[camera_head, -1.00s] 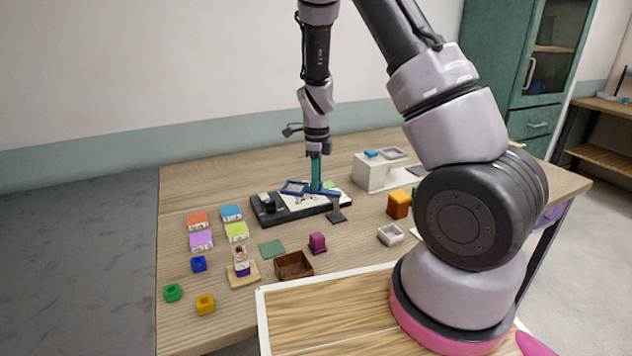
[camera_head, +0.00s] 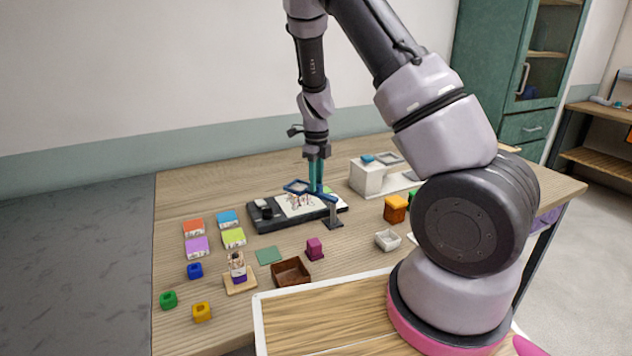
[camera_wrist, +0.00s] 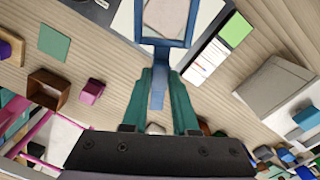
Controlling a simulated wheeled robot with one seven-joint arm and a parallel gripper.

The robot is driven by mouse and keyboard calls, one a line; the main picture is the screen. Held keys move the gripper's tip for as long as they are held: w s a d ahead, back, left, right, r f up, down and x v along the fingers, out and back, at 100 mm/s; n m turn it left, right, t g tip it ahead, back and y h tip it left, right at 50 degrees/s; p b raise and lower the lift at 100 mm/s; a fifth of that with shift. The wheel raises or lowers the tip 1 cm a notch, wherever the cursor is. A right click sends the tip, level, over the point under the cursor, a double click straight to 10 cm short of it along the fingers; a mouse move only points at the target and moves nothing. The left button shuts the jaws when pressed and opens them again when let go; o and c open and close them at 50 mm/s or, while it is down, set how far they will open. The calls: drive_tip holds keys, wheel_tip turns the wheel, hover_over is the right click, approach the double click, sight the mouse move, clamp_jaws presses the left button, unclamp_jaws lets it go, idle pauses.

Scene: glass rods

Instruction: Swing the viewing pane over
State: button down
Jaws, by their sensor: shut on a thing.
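The viewing pane is a square blue frame (camera_head: 297,186) on a blue arm (camera_wrist: 158,92), carried by a dark post with a flat foot (camera_head: 333,222). In the head view the frame hangs over the back part of a black board with a white sheet (camera_head: 300,204). In the wrist view the pane's frame (camera_wrist: 165,43) lies beyond my fingertips, with part of the sheet showing through it. My gripper (camera_head: 316,189) points down with teal fingers and is shut on the blue arm, between the frame and the post. The fingers also show in the wrist view (camera_wrist: 162,80), one on each side of the arm.
A white box unit (camera_head: 367,179) stands right of the board. Coloured tiles and blocks fill the left side.

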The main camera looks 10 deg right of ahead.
drive_tip(key=c, duration=0.7)
unclamp_jaws()
drive_tip(key=shift+r, duration=0.15)
wheel_tip(320, 180, up, 11)
drive_tip(key=shift+f, duration=0.2)
